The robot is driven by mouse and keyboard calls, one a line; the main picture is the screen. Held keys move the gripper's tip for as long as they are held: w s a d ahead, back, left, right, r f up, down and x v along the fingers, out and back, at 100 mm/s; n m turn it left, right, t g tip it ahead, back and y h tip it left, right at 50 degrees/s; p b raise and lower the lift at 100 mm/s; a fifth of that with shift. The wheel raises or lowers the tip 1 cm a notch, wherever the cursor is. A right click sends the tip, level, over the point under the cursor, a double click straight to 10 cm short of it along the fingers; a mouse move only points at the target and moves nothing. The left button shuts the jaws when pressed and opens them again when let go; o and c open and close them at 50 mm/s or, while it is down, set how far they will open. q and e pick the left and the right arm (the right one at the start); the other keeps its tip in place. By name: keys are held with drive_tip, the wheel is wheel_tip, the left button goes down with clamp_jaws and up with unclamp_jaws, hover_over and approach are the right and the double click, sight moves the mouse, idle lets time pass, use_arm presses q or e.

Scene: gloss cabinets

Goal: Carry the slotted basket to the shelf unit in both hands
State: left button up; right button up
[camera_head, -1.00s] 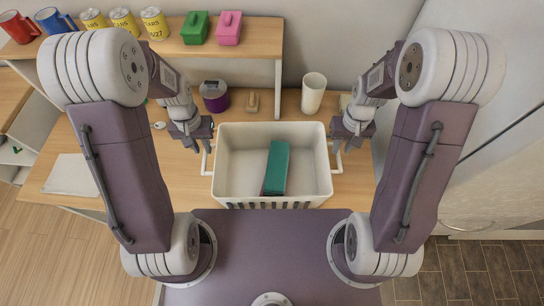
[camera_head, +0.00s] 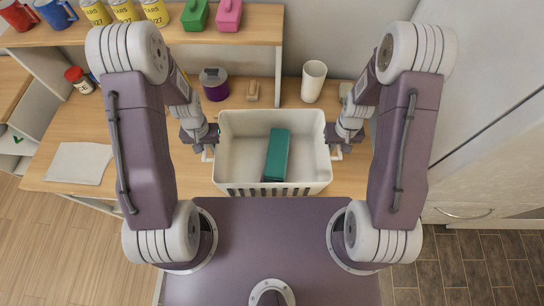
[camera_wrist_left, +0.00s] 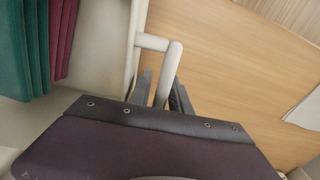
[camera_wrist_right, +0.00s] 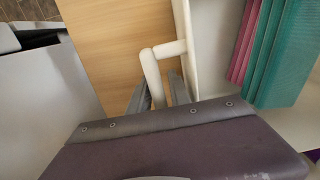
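The white slotted basket (camera_head: 230,170) stands on the wooden worktop, with a green block-like item (camera_head: 277,155) inside. The left wrist view shows green and maroon layers (camera_wrist_left: 62,40) in it. My left gripper (camera_head: 208,146) is at the basket's left handle (camera_wrist_left: 172,75). Its fingers (camera_wrist_left: 160,95) are on either side of the handle bar, apart. My right gripper (camera_head: 337,146) is at the right handle (camera_wrist_right: 152,75). Its fingers (camera_wrist_right: 158,96) also straddle the bar with a gap. The finger ends are partly hidden behind my gripper bodies.
Behind the basket is a raised wooden shelf (camera_head: 225,38) with mugs, yellow cans, and green and pink containers. A purple-banded jar (camera_head: 214,84), a small wooden item (camera_head: 252,91) and a white cup (camera_head: 313,82) stand behind the basket. A pale sheet (camera_head: 78,163) lies left.

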use_arm(q)
clamp_jaws()
use_arm(e)
clamp_jaws()
idle(1.2)
